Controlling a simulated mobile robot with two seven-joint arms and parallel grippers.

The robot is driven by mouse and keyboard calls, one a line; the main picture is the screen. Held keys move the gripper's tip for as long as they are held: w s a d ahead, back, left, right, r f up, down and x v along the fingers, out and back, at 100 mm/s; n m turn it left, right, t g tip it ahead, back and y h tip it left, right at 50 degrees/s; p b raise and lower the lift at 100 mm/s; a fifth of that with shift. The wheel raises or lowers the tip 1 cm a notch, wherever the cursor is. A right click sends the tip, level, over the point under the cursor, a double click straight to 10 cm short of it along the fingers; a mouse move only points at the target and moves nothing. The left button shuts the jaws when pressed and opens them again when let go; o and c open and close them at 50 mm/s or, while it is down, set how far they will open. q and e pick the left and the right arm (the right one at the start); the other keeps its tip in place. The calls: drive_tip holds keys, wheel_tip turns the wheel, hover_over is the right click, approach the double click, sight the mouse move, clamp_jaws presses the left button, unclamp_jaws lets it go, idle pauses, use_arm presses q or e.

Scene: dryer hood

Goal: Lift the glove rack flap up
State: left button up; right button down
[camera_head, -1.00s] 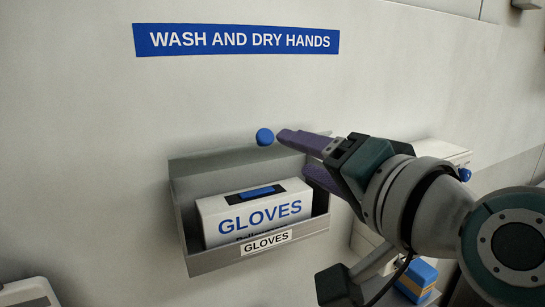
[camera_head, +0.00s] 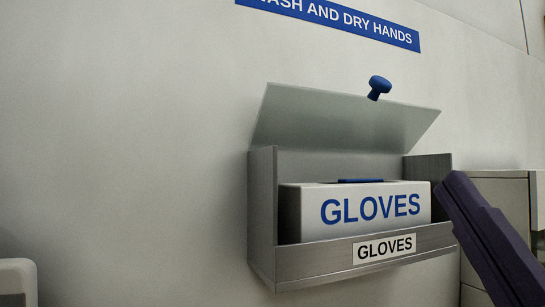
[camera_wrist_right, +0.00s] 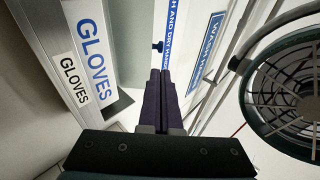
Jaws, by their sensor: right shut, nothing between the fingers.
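The glove rack (camera_head: 350,268) is a grey metal tray on the wall with a white GLOVES box (camera_head: 370,208) inside. Its pale grey flap (camera_head: 335,120) stands raised above the open rack, slanted, with a blue knob (camera_head: 379,87) near its upper edge. My right gripper (camera_head: 450,186) shows as dark purple fingers at the rack's right end, apart from the knob. In the right wrist view its fingers (camera_wrist_right: 160,74) are shut together and empty, with the knob (camera_wrist_right: 157,46) beyond the tips. My left gripper is not in view.
A blue hand-washing sign (camera_head: 335,20) is on the wall above. A pale cabinet (camera_head: 500,210) stands at the right. A round grille (camera_wrist_right: 290,88) is at the right of the right wrist view.

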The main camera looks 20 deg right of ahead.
sight(384, 86)
drive_tip(key=p+x, duration=0.2)
drive_tip(key=x, duration=0.2)
drive_tip(key=p+x, duration=0.3)
drive_tip(key=x, duration=0.1)
drive_tip(key=p+x, duration=0.3)
drive_tip(key=x, duration=0.2)
drive_tip(key=shift+s+r, duration=0.3)
drive_tip(key=shift+w+d+r+p, duration=0.15)
drive_tip(key=shift+w+r+p, duration=0.05)
drive_tip(key=shift+w+p, duration=0.2)
drive_tip(key=shift+r+p, duration=0.2)
drive_tip(key=shift+p, duration=0.1)
drive_tip(key=w+r+g+y+p, duration=0.1)
drive_tip(key=p, duration=0.4)
drive_tip(key=w+r+n+g+p, duration=0.1)
drive_tip(key=r+g+p, duration=0.1)
drive_tip(key=p, duration=0.3)
drive_tip(key=w+r+n+g+y+p, duration=0.1)
drive_tip(key=r+p, duration=0.1)
drive_tip(key=p, duration=0.3)
drive_tip(key=shift+w+g+y+p, duration=0.1)
drive_tip(key=shift+g+y+p, duration=0.2)
drive_tip(key=shift+g, duration=0.1)
drive_tip(key=shift+w+n, duration=0.25)
drive_tip(key=shift+n, duration=0.05)
drive_tip(key=shift+w+r+p, duration=0.1)
drive_tip(key=shift+w+p, duration=0.35)
